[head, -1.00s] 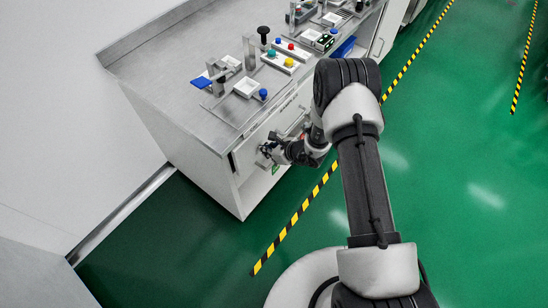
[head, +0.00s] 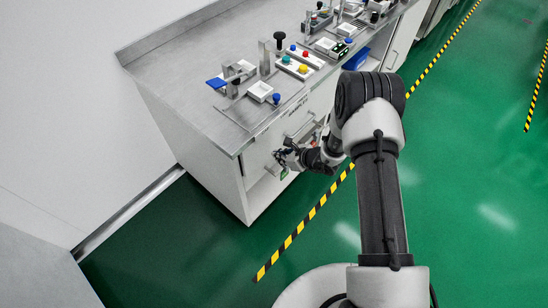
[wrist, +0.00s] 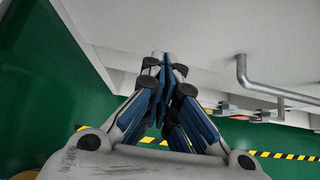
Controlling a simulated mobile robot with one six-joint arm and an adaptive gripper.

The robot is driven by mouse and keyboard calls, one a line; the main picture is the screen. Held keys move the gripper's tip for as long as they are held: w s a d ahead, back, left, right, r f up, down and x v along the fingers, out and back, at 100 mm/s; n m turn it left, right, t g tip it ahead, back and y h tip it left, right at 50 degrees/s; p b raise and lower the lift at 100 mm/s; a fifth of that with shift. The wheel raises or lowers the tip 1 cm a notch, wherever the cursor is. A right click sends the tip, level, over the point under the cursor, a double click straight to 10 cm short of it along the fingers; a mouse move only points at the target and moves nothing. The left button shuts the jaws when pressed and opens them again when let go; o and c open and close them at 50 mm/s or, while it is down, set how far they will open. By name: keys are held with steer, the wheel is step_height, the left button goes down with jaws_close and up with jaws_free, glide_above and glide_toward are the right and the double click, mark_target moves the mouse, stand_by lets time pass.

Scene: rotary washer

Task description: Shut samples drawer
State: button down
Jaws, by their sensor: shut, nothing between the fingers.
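The white drawer front with a grey bar handle (head: 300,128) is on the near face of the bench, just under the worktop. Small dark lettering above the handle is too small to read surely. My gripper (head: 278,157) is at this front, left of and below the handle. In the wrist view my gripper (wrist: 165,64) is shut and empty, its tips at or very near the white panel (wrist: 205,35). The grey handle (wrist: 243,75) is to its right, not held. I cannot tell whether the drawer stands slightly out or flush.
The metal worktop (head: 190,70) holds several small fixtures and a button box (head: 300,62). A blue item (head: 355,58) shows farther along the bench, partly behind my arm. Green floor with yellow-black tape (head: 300,225) is clear in front.

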steer(key=p+v, duration=0.3)
steer(key=v, duration=0.8)
steer(key=shift+s+d+f, duration=0.15)
steer(key=shift+f, duration=0.2)
steer(key=s+a+r+n+g, duration=0.1)
steer(key=s+r+n, duration=0.25)
steer(key=r, duration=0.55)
steer(key=s+a+r+n+g+y, duration=0.1)
steer(key=s+a+r+n, duration=0.1)
steer(key=r+n, duration=0.5)
steer(key=s+a+r+n+g, duration=0.1)
steer(key=s+r+n, duration=0.15)
steer(key=r, duration=0.75)
steer(key=s+d+r+n+t+h, duration=0.1)
steer(key=s+d+r+n+h, duration=0.3)
steer(key=s, duration=0.6)
steer(key=s+d+r+n+t+h, duration=0.1)
steer(key=s+d+r+n+h, duration=0.3)
steer(key=s+d+r+n, duration=0.4)
steer(key=s+d, duration=0.2)
steer(key=shift+s+d+r+h, duration=0.15)
steer(key=shift+s+d+h, duration=0.15)
steer(key=shift+s+d, duration=0.1)
